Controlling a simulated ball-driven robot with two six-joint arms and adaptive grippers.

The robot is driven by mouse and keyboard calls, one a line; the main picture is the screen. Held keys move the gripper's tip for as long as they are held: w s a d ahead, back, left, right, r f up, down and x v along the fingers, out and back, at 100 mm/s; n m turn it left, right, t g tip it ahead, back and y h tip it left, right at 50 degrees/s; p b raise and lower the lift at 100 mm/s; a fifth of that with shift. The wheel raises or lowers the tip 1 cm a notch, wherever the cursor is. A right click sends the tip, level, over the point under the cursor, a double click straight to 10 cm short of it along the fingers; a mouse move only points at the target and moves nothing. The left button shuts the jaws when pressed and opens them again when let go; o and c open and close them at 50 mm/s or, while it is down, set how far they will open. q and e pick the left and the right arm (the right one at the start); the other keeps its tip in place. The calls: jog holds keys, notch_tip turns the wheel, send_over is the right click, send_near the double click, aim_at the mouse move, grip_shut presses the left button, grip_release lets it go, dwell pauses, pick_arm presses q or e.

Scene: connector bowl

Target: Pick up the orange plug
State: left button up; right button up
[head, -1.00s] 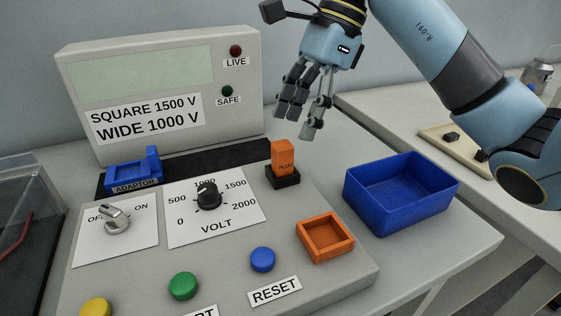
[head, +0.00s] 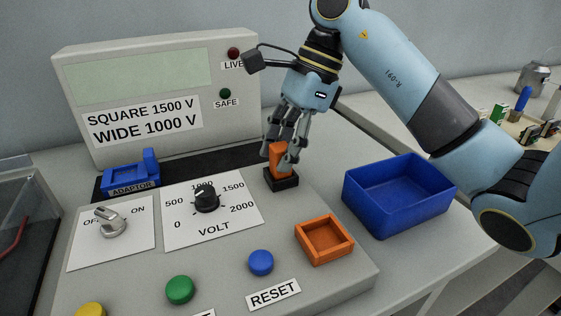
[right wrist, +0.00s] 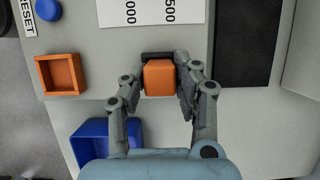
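The orange plug (head: 276,157) stands upright in its small black holder (head: 282,180) on the grey console. My right gripper (head: 280,160) is over the plug, with its fingers down on either side of it and partly hiding it. In the right wrist view the plug's top (right wrist: 159,78) lies between the two fingers (right wrist: 157,90), with a small gap on the left side and the right finger very close. The fingers look open around the plug; contact is not clear. My left gripper is not in view.
An orange square tray (head: 325,247) and a blue bin (head: 437,206) are right of the plug. The volt knob (head: 207,199), blue adaptor (head: 131,179) and blue reset button (head: 261,262) are on the console. The display box (head: 215,135) stands behind.

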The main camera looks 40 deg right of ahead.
grip_shut()
jog(key=shift+r, duration=0.15)
